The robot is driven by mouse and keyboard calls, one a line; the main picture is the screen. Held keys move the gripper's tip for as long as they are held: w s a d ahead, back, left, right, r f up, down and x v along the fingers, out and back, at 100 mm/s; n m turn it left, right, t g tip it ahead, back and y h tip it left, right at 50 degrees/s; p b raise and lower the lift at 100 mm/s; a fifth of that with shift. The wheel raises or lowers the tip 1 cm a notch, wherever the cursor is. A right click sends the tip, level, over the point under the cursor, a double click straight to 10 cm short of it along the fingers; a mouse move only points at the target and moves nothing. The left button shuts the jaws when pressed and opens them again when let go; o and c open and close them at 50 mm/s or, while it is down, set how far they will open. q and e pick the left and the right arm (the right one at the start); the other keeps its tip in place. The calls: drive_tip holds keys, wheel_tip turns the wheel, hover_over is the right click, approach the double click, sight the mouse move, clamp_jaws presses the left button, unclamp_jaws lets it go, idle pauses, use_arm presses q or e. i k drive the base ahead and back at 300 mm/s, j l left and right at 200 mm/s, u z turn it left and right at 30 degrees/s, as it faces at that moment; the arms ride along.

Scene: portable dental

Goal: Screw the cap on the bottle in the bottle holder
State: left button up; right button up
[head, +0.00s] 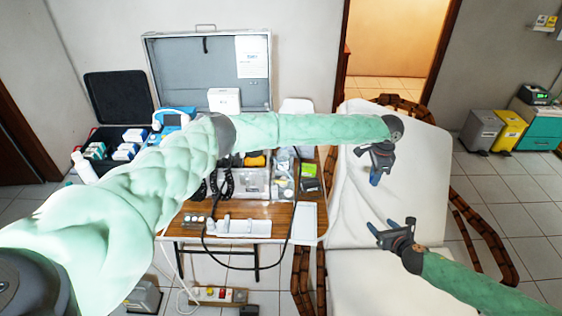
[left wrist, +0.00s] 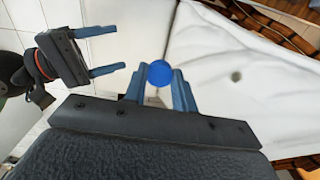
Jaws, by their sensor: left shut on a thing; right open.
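My left gripper (head: 376,178) is above the white-covered bed, right of the table. In the left wrist view it is shut on a round blue cap (left wrist: 159,74), with a small pale part visible just below. In the head view the cap is too small to make out. My right gripper (head: 393,234) is open and empty, lower and a little to the right; it also shows in the left wrist view (left wrist: 108,72), apart from the cap. A white holder (head: 250,229) with small upright pieces lies at the table's front. I cannot tell whether a bottle stands in it.
The wooden table (head: 275,225) carries a clear box, black tools and a white tray (head: 304,223). An open grey case (head: 208,62) stands behind. The white bed (head: 425,190) fills the right. My left arm crosses over the table and hides part of it.

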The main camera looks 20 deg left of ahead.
sight(283, 153)
drive_tip(key=i+j, duration=0.1)
drive_tip(key=j, duration=0.3)
drive_tip(key=i+j, duration=0.1)
drive_tip(key=j, duration=0.3)
drive_tip(key=i+j, duration=0.1)
drive_tip(key=j, duration=0.3)
drive_tip(key=i+j, duration=0.15)
drive_tip(key=j, duration=0.25)
drive_tip(key=i+j, duration=0.1)
drive_tip(key=j, duration=0.3)
